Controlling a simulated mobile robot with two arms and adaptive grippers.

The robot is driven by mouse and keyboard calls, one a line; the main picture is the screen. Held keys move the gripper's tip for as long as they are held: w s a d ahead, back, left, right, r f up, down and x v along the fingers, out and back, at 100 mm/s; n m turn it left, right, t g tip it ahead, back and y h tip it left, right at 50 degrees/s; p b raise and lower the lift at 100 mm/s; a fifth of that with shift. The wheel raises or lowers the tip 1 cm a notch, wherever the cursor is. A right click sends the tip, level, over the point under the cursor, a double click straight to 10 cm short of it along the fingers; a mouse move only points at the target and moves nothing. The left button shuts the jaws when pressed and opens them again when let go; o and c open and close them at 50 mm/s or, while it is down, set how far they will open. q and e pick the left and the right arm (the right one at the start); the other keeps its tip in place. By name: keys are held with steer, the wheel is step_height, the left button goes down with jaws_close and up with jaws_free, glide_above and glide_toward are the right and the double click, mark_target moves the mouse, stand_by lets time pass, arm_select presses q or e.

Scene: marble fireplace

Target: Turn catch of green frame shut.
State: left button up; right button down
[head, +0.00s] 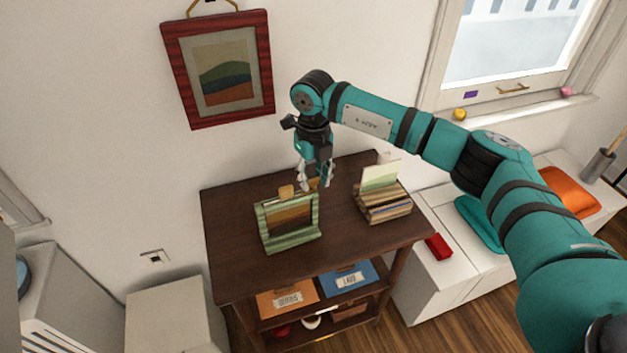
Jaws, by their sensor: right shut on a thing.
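The green frame (291,238) stands upright on the dark wooden cabinet top, with a brown and orange picture in it. A tan tab (286,191) stands up at its top edge. My right gripper (316,184) points down at the frame's top right corner. Its fingers are shut on a small orange-tan piece there, which looks like the catch. The fingers hide most of it, so I cannot tell how far it is turned. My left gripper is not in view.
A wooden holder (384,206) with cards stands to the right on the cabinet (350,250). A red-framed picture (222,70) hangs on the wall behind. Orange (287,299) and blue (348,278) labelled boxes sit on the shelf below. The cabinet top's front is clear.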

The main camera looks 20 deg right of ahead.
mark_target(313, 180)
steer(key=shift+m+b, duration=0.3)
steer(key=shift+m, duration=0.6)
steer(key=c, duration=1)
jaws_free()
steer(key=shift+o, duration=0.2)
steer(key=shift+r, duration=0.1)
step_height(313, 180, up, 12)
steer(key=shift+a, duration=0.1)
